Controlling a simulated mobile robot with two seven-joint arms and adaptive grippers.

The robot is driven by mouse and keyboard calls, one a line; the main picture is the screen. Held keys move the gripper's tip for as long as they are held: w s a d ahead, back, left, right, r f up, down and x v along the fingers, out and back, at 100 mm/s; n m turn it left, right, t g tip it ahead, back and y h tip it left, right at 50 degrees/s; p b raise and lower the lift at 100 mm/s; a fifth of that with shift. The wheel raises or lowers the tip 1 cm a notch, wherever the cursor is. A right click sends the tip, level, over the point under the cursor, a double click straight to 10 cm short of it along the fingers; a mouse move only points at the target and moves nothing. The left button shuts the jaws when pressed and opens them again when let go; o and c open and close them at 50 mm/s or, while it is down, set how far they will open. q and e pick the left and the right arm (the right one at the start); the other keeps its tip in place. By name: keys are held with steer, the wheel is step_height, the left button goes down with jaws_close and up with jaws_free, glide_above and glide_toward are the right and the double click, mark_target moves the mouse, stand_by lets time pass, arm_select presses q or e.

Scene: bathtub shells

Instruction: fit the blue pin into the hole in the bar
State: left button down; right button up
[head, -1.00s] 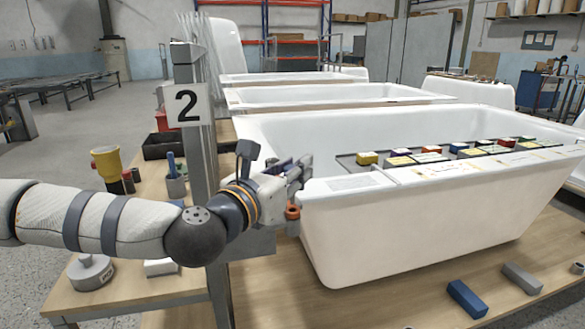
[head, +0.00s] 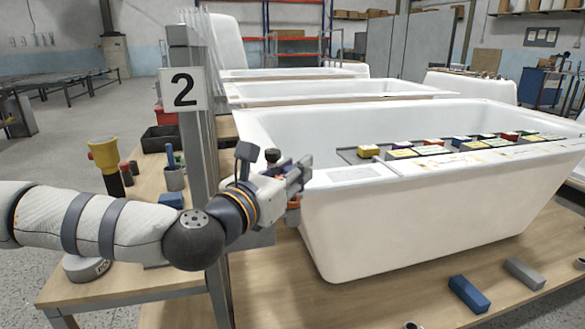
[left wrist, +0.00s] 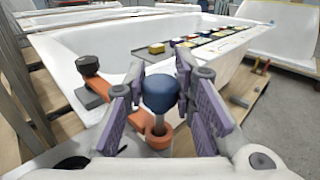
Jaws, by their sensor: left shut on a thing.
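My left gripper (head: 298,176) is beside the near left corner of the front bathtub. In the left wrist view its purple-padded fingers (left wrist: 165,100) are closed around the blue, rounded head of the pin (left wrist: 161,92). The pin's grey shaft points down at the ring-shaped end of an orange bar (left wrist: 158,138). The shaft's lower end overlaps the ring's opening; I cannot tell how deep it sits. The bar's other end shows at upper left, by a dark block. In the head view the orange bar end (head: 293,203) shows just below the fingers. The right gripper is out of view.
The white bathtub (head: 400,220) stands close to the right of my gripper. A post with a "2" sign (head: 183,89) stands close behind my arm. A tray of coloured blocks (head: 365,152) lies along the tub. A blue block (head: 468,294) lies on the wooden surface.

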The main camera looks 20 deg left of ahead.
arm_select(q)
steer(key=shift+f+b, duration=1.1)
steer(key=shift+f, duration=0.4)
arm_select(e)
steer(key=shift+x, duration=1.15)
arm_select(q)
steer(key=c, duration=1.3)
jaws_free()
steer(key=s, duration=0.2)
steer(key=s+a, duration=0.1)
steer(key=s, duration=0.4)
steer(key=shift+s+a, duration=0.2)
steer(key=shift+a, duration=0.05)
steer(key=shift+r, duration=0.15)
